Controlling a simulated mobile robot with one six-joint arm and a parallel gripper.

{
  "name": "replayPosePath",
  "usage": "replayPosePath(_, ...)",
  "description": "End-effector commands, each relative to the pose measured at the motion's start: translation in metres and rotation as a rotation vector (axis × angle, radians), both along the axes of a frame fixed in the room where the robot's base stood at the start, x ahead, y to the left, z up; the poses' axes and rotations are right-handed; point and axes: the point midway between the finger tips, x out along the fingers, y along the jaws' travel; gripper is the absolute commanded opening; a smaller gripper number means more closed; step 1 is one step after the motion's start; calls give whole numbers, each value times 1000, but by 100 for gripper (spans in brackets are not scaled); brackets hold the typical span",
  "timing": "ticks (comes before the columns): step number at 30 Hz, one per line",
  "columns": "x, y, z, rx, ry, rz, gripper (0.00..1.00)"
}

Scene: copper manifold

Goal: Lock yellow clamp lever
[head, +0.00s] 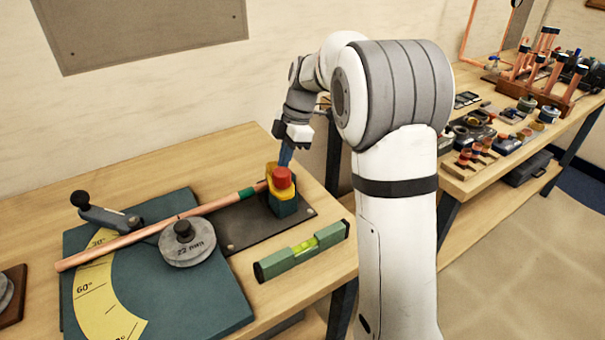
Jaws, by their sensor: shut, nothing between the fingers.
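The yellow clamp lever (271,170) shows on a dark green clamp block (285,208) near the table's right end, partly hidden behind a red knob (282,178). I cannot tell the lever's exact position. A copper pipe (155,229) with a green band runs from the lower left up to this clamp. My gripper (286,160) points down just behind the red knob, its blue-grey fingers shut and empty. Its tips are partly hidden by the clamp, and I cannot tell whether they touch the lever.
A teal bending plate (215,300) with a yellow angle scale, a grey roller (187,242) and a black-knobbed handle (108,216) lie left of the clamp. A green spirit level (302,252) lies in front. Another bench (470,188) at right holds fittings and copper pipes.

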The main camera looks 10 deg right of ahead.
Motion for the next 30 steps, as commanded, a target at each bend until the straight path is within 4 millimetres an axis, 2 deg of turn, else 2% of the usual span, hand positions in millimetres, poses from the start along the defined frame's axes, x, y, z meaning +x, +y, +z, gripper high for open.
replayPosePath(7,1,7,0,0,0,1,0)
replayPosePath(25,1,9,0,0,0,1,0)
replayPosePath(30,2,5,14,0,-3,0,0)
